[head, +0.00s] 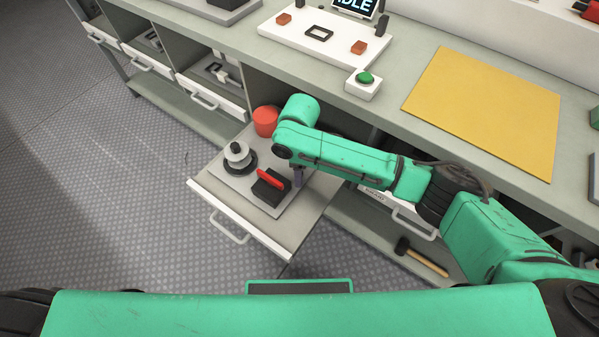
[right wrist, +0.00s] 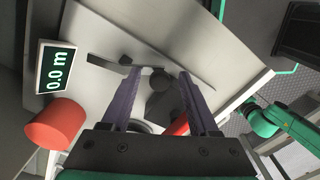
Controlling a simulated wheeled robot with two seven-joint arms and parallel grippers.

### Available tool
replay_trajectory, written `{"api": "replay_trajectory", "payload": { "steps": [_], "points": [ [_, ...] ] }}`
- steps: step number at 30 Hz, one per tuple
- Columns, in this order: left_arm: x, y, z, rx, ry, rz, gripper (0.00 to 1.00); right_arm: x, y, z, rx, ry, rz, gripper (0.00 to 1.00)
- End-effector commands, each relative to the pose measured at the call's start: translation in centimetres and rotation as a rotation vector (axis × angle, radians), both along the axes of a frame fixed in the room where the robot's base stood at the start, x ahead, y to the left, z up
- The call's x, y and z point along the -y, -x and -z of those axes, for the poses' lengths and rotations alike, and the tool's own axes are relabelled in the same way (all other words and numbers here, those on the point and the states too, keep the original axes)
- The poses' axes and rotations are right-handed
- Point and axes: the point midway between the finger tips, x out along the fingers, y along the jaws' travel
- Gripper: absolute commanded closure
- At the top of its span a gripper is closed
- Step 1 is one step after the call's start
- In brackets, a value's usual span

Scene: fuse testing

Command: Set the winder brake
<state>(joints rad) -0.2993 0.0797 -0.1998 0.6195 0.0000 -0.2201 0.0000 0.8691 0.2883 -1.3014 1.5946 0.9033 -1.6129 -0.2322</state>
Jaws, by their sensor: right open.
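The winder sits on a grey plate (head: 230,176) in a pulled-out drawer. It has a white and dark spool (head: 238,155) and a black block (head: 270,187) with a red lever (head: 270,178), which looks like the brake. My right gripper (head: 298,180) points down just right of the block. In the right wrist view its two fingers (right wrist: 160,75) are apart with nothing clasped. Part of the red lever shows there (right wrist: 180,127), low by the right-hand finger and partly hidden by it. I cannot tell whether the fingers touch the winder. My left gripper is not seen.
A red cylinder (head: 265,121) stands at the drawer's back, beside my right arm. A display reading 0.0 m (right wrist: 55,70) shows in the right wrist view. The bench above holds a white panel (head: 318,36), a green button (head: 366,78) and a yellow mat (head: 485,105).

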Motion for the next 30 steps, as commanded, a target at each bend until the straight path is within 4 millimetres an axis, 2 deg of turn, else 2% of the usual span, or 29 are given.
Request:
{"api": "replay_trajectory", "payload": {
  "steps": [3, 9, 10, 14, 15, 23, 30],
  "points": [
    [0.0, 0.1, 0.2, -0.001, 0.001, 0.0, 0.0, 0.0, 0.0, 0.9, 0.0, 0.0, 0.0, 0.39],
    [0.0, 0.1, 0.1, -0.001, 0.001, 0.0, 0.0, 0.0, 0.0, 0.9, 0.001, -0.001, 0.0, 0.39],
    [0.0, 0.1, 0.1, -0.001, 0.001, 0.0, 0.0, 0.0, 0.0, 0.9, 0.001, -0.001, 0.0, 0.43],
    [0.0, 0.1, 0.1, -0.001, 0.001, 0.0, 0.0, 0.0, 0.0, 0.9, 0.001, -0.001, 0.0, 0.93],
    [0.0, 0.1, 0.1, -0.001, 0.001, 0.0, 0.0, 0.0, 0.0, 0.9, 0.001, -0.001, 0.0, 1.0],
    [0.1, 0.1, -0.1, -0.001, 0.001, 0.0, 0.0, 0.0, 0.0, 0.7, 0.001, -0.001, -0.01, 1.0],
    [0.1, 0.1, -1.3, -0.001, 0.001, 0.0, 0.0, 0.4, 0.0, 0.5, 0.001, -0.001, -0.088, 1.0]
  ]
}}
